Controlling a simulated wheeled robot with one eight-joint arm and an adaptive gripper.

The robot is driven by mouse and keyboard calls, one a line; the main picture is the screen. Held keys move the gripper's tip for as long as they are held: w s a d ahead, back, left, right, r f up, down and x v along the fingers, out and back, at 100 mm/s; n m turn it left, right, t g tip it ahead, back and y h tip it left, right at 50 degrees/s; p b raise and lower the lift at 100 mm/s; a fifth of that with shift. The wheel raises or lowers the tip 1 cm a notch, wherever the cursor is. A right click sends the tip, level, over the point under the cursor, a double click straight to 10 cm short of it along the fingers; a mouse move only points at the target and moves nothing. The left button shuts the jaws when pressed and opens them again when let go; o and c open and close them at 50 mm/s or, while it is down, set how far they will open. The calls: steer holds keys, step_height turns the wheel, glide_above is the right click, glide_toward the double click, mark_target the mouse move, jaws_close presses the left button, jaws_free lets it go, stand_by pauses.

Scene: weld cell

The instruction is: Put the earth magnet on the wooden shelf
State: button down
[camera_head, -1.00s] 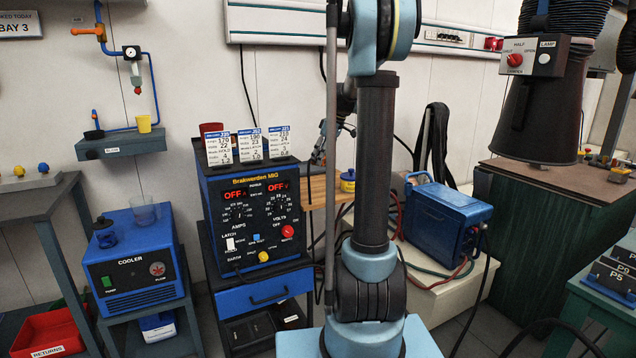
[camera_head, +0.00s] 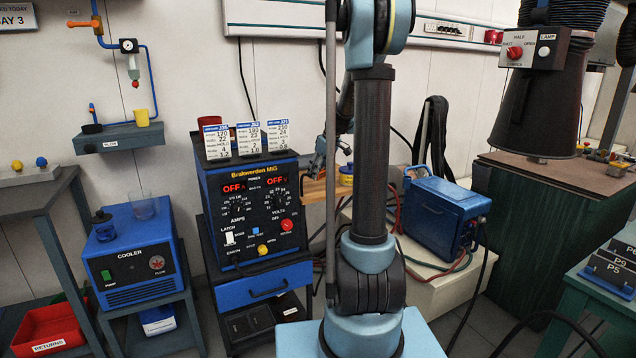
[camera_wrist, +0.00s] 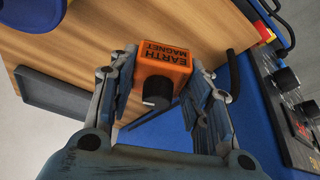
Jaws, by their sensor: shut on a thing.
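The earth magnet (camera_wrist: 165,72) is an orange block with black lettering and a round black knob. It sits between the fingers of my gripper (camera_wrist: 166,82), which is shut on it. The wooden shelf (camera_wrist: 120,30) fills the upper part of the wrist view behind the magnet. The magnet is close to the shelf; I cannot tell if they touch. In the head view the wooden shelf (camera_head: 314,190) shows as a small light-brown strip right of the welder. My gripper (camera_head: 320,163) is small there, partly behind my arm, just above the shelf, and the magnet cannot be made out.
The blue welder (camera_head: 258,215), with cards on top, stands just left of the shelf; its panel (camera_wrist: 290,105) is at the right of the wrist view. A dark tray (camera_wrist: 60,95) lies along the shelf's edge.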

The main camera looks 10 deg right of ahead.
mark_target(319, 179)
steer(key=shift+f, duration=2.2)
steer(key=c, duration=0.8)
jaws_free()
steer(key=shift+f, duration=0.1)
steer(key=shift+c, duration=0.2)
steer(key=v, duration=1.2)
steer(key=s+a+m, duration=0.2)
steer(key=s, duration=1.1)
steer(key=s+f+m+h, duration=0.1)
steer(key=s+f+m, duration=0.1)
steer(key=s+f, duration=0.3)
steer(key=s+f+m+h, duration=0.1)
steer(key=s+f, duration=0.3)
steer(key=s, duration=0.9)
steer(key=s+f+m+g, duration=0.1)
steer(key=s+f+m, duration=0.1)
steer(key=s+f, duration=0.3)
steer(key=s, duration=0.4)
steer(key=shift+s+a+f+m+h, duration=0.15)
steer(key=shift+a+f+m+h, duration=0.2)
steer(key=shift+a+m+h, duration=0.05)
